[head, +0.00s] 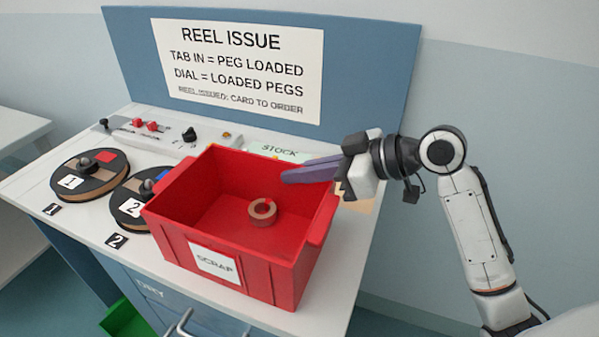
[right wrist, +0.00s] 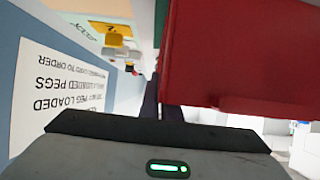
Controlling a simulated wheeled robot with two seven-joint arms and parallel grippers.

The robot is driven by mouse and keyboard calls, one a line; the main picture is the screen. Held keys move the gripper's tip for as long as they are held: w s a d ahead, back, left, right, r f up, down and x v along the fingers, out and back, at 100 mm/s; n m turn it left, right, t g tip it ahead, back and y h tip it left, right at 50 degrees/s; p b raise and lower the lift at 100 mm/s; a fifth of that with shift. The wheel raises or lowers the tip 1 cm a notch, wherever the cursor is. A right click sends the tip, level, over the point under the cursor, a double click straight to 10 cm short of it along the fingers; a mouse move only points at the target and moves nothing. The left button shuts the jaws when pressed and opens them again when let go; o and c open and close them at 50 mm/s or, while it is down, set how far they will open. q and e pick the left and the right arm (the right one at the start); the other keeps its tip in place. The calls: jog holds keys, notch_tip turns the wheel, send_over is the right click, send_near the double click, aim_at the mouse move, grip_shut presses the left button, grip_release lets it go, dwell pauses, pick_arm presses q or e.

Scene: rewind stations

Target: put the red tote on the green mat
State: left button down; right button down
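The red tote (head: 228,258) stands upright on the white bench, with a SCRAP label on its front and a brown ring (head: 262,211) inside. My right gripper (head: 284,175) reaches in from the right, its purple fingers close together at the tote's far rim. I cannot tell whether they grip the rim. In the right wrist view, the tote's red wall (right wrist: 235,55) fills the right side, beside the fingers. A pale green patch marked STOCK (head: 283,151) lies behind the tote, partly hidden; I cannot tell if it is the green mat. My left gripper is out of view.
Reels marked 1 (head: 90,174) and 2 (head: 127,196) lie left of the tote. A control box (head: 170,137) with red knobs stands behind them. A sign board (head: 370,60) rises at the back. A bright green object (head: 126,319) shows below the bench, lower left.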

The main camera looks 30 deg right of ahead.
jog(key=shift+r, duration=0.1)
jog(key=c, duration=2.4)
grip_release()
jog(key=shift+f, duration=0.2)
jog(key=shift+c, duration=0.2)
jog(key=o, duration=0.4)
jog(key=shift+o, duration=0.2)
jog(key=shift+r, duration=0.15)
